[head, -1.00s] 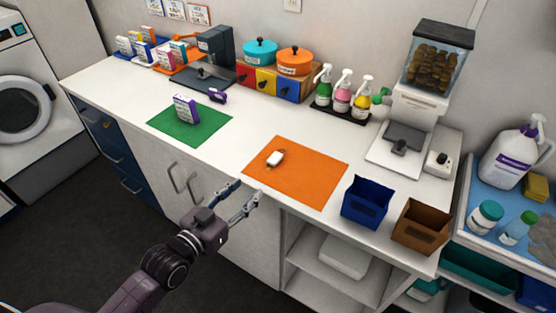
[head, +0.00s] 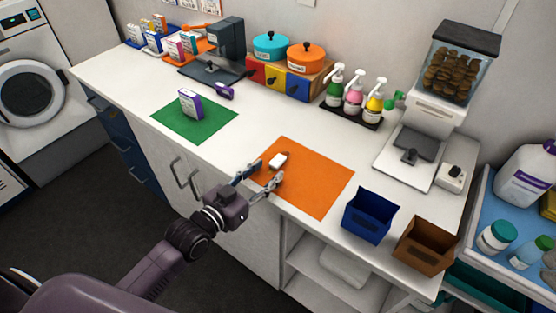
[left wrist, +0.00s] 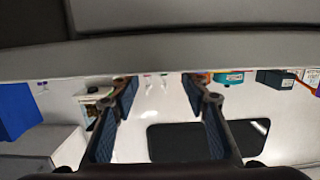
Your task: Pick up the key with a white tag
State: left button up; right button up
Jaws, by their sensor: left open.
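The key's white tag (head: 278,160) lies on the orange mat (head: 315,184) near its left corner. The key itself is too small to make out clearly. My left gripper (head: 268,172) comes in from the left over the counter's front edge. Its two fingers are apart and empty, with the tips close to the tag on its near side. I cannot tell the exact height of the tips above the mat. The open fingers also show in the left wrist view (left wrist: 163,92), where I cannot make out the tag. My right gripper is not in view.
A blue bin (head: 368,217) and a brown bin (head: 425,245) stand right of the mat. A green mat (head: 205,126) with a purple-and-white box (head: 190,103) is to the left. Pump bottles (head: 353,98) and a treat dispenser (head: 450,80) stand behind. Counter between the mats is clear.

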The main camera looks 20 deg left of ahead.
aim_at(275, 162)
pick_arm(q)
jog(key=p+x, duration=0.1)
jog(key=x, duration=0.4)
jog(key=shift+w+a+r, duration=0.15)
jog(key=shift+w, duration=0.1)
jog(key=c, duration=1.1)
jog(key=shift+r, duration=0.1)
